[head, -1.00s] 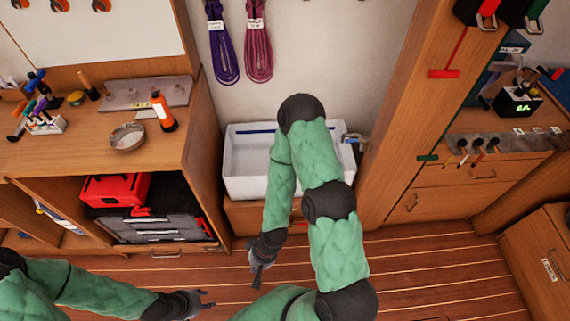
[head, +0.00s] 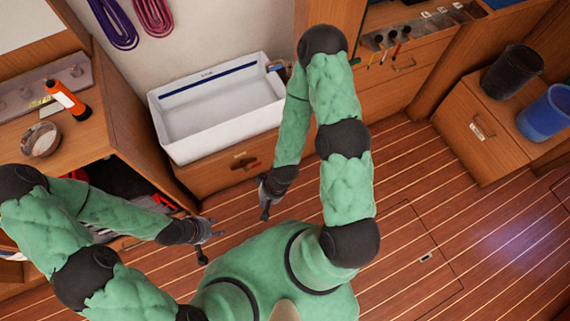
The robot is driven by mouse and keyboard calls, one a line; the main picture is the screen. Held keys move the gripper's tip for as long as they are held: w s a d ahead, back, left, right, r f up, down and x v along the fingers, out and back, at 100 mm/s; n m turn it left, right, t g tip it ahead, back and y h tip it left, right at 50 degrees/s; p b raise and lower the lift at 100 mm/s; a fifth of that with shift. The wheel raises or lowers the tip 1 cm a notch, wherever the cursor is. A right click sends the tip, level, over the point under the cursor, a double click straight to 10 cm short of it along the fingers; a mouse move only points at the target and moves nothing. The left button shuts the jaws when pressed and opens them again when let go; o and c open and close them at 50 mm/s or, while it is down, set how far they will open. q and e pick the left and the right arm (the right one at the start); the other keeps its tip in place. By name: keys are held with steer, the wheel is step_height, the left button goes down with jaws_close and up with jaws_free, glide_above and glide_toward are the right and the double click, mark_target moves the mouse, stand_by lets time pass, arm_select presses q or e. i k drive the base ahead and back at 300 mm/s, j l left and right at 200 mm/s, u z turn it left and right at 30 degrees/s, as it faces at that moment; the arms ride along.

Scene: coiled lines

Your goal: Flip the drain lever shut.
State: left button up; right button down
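A white rectangular basin (head: 215,108) stands against the wall on a wooden base. A small fitting with red and metal parts (head: 244,162) shows on the front of that base, just below the basin; it may be the drain lever, but it is too small to tell its position. My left gripper (head: 208,246) is over the floor in front of the base, left of and apart from the fitting. My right gripper (head: 264,208) is over the floor, below and to the right of the fitting, apart from it. Both look empty; their finger gaps are unclear.
A wooden bench at left holds an orange bottle (head: 67,100) and a round metal dish (head: 41,140). A black bin (head: 512,71) and a blue bin (head: 548,113) stand on a cabinet at right. The plank floor (head: 430,220) is clear.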

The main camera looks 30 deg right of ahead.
mark_target(246, 169)
steer(key=z, duration=0.55)
steer(key=i+l+u, duration=0.1)
steer(key=l+u, duration=0.25)
steer(key=l, duration=0.15)
steer(key=l+u, duration=0.3)
steer(key=l, duration=0.2)
steer(key=l+u, duration=0.35)
steer(key=l, duration=0.2)
